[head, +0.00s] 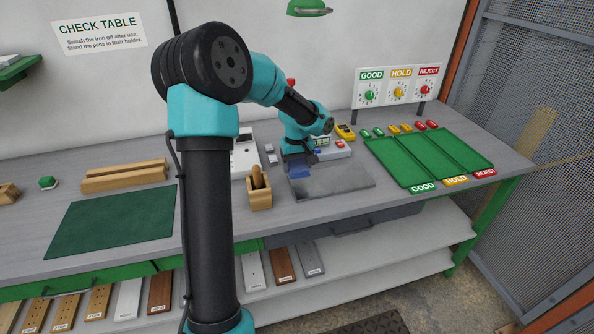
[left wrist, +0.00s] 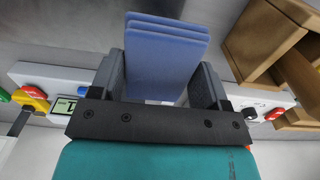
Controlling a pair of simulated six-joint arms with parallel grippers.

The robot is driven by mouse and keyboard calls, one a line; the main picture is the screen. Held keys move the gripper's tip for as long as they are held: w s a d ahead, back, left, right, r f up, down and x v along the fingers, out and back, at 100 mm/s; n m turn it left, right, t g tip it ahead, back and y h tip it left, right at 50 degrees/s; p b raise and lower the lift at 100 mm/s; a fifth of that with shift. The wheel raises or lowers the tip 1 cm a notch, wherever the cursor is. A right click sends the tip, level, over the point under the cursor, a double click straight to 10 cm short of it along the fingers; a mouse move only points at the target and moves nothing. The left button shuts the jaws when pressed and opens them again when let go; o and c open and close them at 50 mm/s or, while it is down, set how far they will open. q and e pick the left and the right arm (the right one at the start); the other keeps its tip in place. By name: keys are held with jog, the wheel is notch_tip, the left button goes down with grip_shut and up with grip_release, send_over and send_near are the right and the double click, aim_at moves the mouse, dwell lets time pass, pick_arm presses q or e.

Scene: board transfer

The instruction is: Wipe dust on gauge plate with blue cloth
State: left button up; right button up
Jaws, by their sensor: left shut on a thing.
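The blue cloth (head: 299,172) is a folded blue pad between the fingers of my left gripper (head: 298,160). In the left wrist view the blue cloth (left wrist: 165,55) fills the space between the two dark fingers, and its layered far edge sticks out beyond them. The gauge plate (head: 340,181) is a flat grey slab at the front of the table. The cloth is at its back left corner; I cannot tell if it touches the plate. Dust is hard to make out, though the plate looks mottled. My right gripper is not in view.
A wooden holder (head: 260,198) stands just left of the plate. A device with a small display and red button (head: 339,144) sits behind it. Green trays (head: 408,184) lie to the right. A dark green mat (head: 75,222) and wooden blocks (head: 125,175) lie at the left.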

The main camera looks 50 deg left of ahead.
pick_arm(q)
jog(key=shift+r, duration=1.15)
